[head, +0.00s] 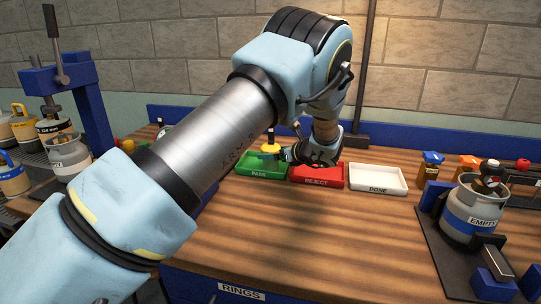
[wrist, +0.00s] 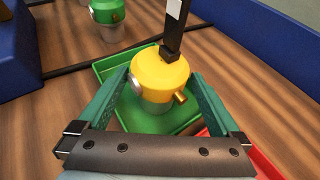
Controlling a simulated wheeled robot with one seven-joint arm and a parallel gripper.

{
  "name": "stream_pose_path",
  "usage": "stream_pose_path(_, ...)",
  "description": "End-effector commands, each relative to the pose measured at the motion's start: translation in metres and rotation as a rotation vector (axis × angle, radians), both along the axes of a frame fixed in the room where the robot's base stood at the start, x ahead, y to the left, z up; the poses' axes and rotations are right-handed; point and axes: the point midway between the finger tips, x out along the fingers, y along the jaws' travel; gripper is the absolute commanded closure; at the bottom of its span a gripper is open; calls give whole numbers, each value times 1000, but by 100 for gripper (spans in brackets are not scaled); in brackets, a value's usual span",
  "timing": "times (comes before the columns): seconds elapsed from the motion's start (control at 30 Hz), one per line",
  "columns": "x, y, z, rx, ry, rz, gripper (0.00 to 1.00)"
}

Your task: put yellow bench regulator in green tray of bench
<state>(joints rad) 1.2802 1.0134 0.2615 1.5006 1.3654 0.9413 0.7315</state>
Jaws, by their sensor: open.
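The yellow bench regulator (head: 270,149) is upright at the green tray (head: 260,173) labelled PASS, at the back of the bench. In the wrist view the yellow regulator (wrist: 160,72) has a grey lower part over the floor of the green tray (wrist: 105,68). It looks to stand in the tray, though its underside is hidden. My gripper (wrist: 160,85) is open, with one finger on each side of the regulator; I cannot tell whether they touch it. In the head view my gripper (head: 290,154) is partly hidden by its own wrist.
A red REJECT tray (head: 316,180) and a white DONE tray (head: 377,185) stand to the right. A grey EMPTY cylinder (head: 468,213) stands front right. A blue press (head: 60,80) is at left. A green-topped regulator (wrist: 106,14) is beyond the tray. The bench's front middle is clear.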

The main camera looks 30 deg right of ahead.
Motion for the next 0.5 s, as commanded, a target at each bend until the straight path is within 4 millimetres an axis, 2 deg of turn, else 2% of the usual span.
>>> stream_pose_path(0.1,-24,-6,7,-3,-1,-2,0)
stream_pose_path(0.3,-61,-12,23,-3,0,-1,0)
stream_pose_path(0.5,-83,-16,34,0,-1,0,0)
